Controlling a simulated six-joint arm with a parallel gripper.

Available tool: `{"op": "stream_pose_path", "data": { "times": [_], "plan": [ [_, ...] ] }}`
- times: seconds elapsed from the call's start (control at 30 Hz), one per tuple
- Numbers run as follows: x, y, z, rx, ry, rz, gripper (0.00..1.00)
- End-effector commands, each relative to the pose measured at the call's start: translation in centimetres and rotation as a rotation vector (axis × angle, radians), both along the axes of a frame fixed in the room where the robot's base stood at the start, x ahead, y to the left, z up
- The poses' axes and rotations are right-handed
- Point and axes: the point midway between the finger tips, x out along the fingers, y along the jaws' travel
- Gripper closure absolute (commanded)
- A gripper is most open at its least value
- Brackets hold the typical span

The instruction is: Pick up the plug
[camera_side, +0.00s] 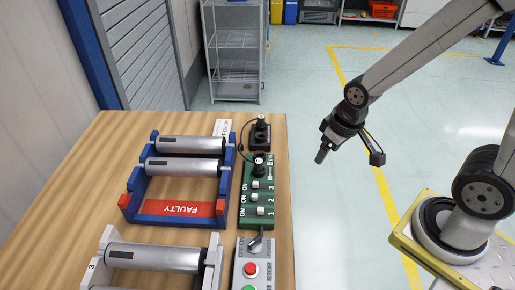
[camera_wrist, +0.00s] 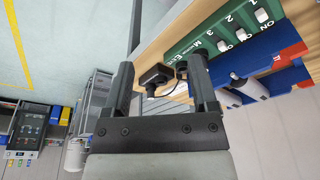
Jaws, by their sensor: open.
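A black round plug (camera_side: 259,160) sits upright at the far end of the green switch panel (camera_side: 249,190). A thin black cable runs beside it towards a small black socket block (camera_side: 261,137) just beyond the panel, which has another dark upright piece on top. I cannot tell exactly where the cable ends. In the wrist view the black block (camera_wrist: 156,74) and cable show between the fingers, with the plug partly hidden by the right finger. My gripper (camera_side: 321,155) is open and empty, off the table's right edge and apart from the plug; its fingers also show in the wrist view (camera_wrist: 161,78).
A blue rack (camera_side: 136,207) with metal cylinders and a red FAULTY label stands left of the panel. A white rack (camera_side: 212,262) and a grey button box (camera_side: 239,270) are nearer. The wooden table (camera_side: 85,170) has free room at left. A wire shelf (camera_side: 237,75) stands behind.

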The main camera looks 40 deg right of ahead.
Motion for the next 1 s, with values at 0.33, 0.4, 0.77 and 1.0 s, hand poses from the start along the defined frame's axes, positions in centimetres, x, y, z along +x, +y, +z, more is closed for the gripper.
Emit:
{"op": "stream_pose_path", "data": {
  "times": [0.33,0.4,0.77,1.0],
  "plan": [
    [0.0,0.0,0.0,0.000,0.000,0.000,0.25],
    [0.0,0.0,0.0,0.000,0.000,0.000,0.25],
    [0.1,0.0,0.0,-0.003,0.001,0.012,0.24],
    [1.7,0.5,0.1,-0.031,0.021,0.158,0.24]
  ]
}}
